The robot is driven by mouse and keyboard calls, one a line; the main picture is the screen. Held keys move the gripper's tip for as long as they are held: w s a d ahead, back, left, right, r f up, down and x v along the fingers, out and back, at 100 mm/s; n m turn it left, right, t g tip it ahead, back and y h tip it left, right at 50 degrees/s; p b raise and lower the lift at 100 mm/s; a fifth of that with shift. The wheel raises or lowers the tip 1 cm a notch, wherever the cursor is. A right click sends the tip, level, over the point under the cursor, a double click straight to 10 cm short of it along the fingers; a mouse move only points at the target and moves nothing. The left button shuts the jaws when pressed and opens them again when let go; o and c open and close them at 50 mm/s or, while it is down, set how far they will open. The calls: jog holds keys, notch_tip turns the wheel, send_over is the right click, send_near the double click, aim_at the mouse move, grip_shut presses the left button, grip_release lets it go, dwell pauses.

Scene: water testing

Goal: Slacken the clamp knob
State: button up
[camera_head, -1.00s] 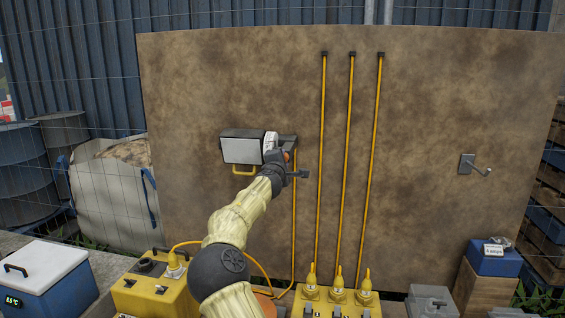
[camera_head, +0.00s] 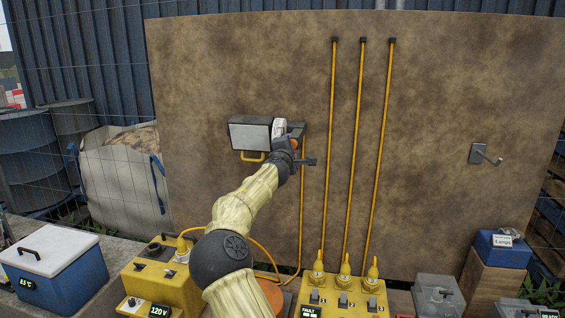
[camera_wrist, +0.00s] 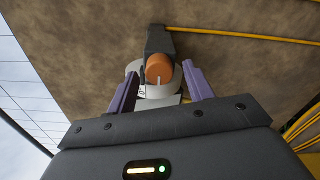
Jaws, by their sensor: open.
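The clamp knob (camera_wrist: 159,68) is a round orange knob with a pale line on its rim, in front of a light grey disc and a dark bracket (camera_wrist: 158,40) in the wrist view. In the head view a bit of the orange knob (camera_head: 294,143) shows beside my wrist at the wall-mounted lamp-like box (camera_head: 250,134). My gripper (camera_wrist: 158,80) is open. Its two purple fingers stand to the left and right of the knob with gaps on both sides. Whether the fingertips reach the knob's depth is hard to tell.
The box hangs on a brown mottled board (camera_head: 440,90). Three yellow rods (camera_head: 358,150) run upright to the right of my arm. A wall hook (camera_head: 485,154) is farther right. Below stand a yellow control box (camera_head: 160,285), a yellow socket unit (camera_head: 342,300) and a blue cooler (camera_head: 55,265).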

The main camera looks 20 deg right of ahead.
jog(key=b+v, duration=0.4)
jog(key=v, duration=1.2)
jog(key=shift+a, duration=0.15)
jog(key=shift+s, duration=0.15)
